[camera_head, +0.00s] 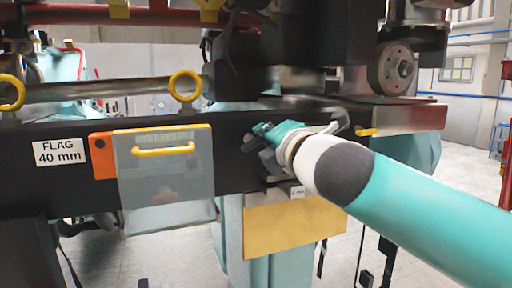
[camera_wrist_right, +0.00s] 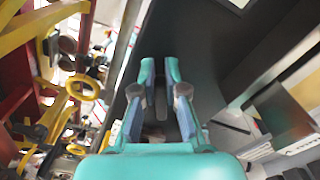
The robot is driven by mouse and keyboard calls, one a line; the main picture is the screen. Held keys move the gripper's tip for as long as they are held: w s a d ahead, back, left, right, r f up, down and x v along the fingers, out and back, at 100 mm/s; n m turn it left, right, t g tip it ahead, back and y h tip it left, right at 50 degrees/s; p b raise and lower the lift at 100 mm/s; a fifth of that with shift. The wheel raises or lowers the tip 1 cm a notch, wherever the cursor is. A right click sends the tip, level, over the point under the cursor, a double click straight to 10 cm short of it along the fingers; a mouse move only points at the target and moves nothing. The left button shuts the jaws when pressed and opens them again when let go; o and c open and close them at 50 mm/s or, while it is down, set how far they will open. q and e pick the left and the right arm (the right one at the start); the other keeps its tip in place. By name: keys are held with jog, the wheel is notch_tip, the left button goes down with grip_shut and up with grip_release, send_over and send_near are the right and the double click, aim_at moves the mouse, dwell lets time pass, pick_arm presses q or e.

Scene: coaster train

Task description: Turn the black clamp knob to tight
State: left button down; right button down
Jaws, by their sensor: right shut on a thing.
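My right gripper (camera_head: 262,131) reaches in from the right to the front of the dark beam. In the right wrist view my right gripper (camera_wrist_right: 160,68) has its two teal fingers a little apart, with dark material between and beyond them. The black clamp knob (camera_head: 250,144) shows as a small dark shape at the fingertips, and the gripper is shut on it. Most of the knob is hidden by the fingers, and its turned position cannot be read. My left gripper is not in view.
A dark beam (camera_head: 232,182) runs across the view. Left of the gripper are a clear cover (camera_head: 165,178) with a yellow handle (camera_head: 163,150) and a "FLAG 40 mm" label (camera_head: 60,152). A yellow ring (camera_head: 185,86) sits above. A yellowish plate (camera_head: 290,228) hangs below.

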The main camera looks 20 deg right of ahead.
jog(key=m+b, duration=0.1)
jog(key=m, duration=0.1)
jog(key=f+m+b, duration=0.1)
jog(key=m, duration=0.1)
jog(key=f+m+b, duration=0.1)
jog(key=b, duration=0.1)
jog(key=shift+w+d+m, duration=0.1)
jog(key=shift+d+m, duration=0.05)
jog(key=shift+m, duration=0.25)
jog(key=c, duration=1.2)
grip_release()
jog(key=shift+r, duration=0.15)
jog(key=shift+r, duration=0.1)
jog(key=shift+s, duration=0.35)
jog(key=s, duration=1.1)
jog(key=shift+s+d, duration=0.2)
